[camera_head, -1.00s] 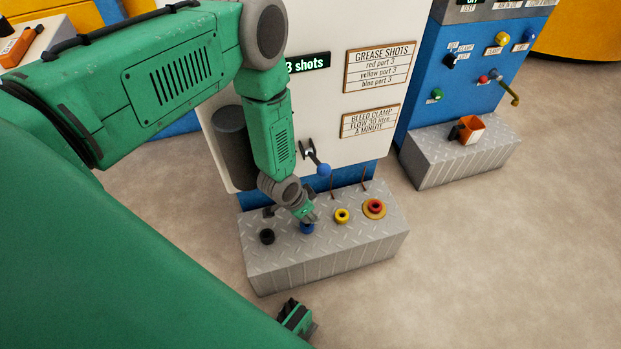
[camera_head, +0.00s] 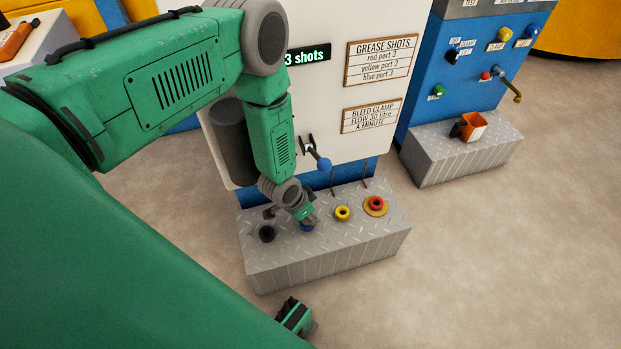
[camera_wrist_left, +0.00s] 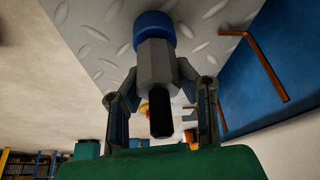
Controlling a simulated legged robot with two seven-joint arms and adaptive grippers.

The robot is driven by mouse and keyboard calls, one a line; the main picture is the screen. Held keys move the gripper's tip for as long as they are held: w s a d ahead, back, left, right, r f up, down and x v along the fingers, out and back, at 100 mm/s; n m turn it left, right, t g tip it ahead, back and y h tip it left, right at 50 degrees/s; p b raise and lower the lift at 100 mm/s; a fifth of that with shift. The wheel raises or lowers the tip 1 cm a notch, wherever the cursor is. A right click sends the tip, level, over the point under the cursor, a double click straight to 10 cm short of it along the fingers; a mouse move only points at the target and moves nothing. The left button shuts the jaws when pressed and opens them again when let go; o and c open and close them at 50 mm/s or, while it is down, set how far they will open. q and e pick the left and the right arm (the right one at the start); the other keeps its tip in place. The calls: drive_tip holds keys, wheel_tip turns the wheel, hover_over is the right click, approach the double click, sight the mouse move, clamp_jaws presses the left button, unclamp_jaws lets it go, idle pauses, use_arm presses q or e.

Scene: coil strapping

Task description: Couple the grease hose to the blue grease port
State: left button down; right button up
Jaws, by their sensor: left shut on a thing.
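My left gripper (camera_head: 307,219) points down over the blue grease port (camera_head: 307,228) on the ribbed grey step. In the left wrist view, the fingers of my left gripper (camera_wrist_left: 160,95) are shut on the grey six-sided hose coupling (camera_wrist_left: 154,64), with a short black hose end (camera_wrist_left: 160,115) showing behind it. The coupling's far end meets the blue port (camera_wrist_left: 153,27) in line; whether it is locked on cannot be told. The rest of the hose is not visible.
A yellow port (camera_head: 342,213) and a red port (camera_head: 376,204) stand right of the blue one, a black socket (camera_head: 267,233) left. Thin brown rods rise behind. A blue-knobbed lever (camera_head: 323,164) juts from the white cabinet, whose display (camera_head: 307,55) reads "3 shots".

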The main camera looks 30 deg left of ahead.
use_arm(q)
drive_tip(key=shift+f, duration=0.3)
drive_tip(key=c, duration=1.2)
unclamp_jaws()
drive_tip(key=shift+o, duration=0.2)
drive_tip(key=shift+r, duration=0.1)
drive_tip(key=v, duration=1.1)
drive_tip(key=shift+r, duration=0.35)
drive_tip(key=shift+s, duration=0.25)
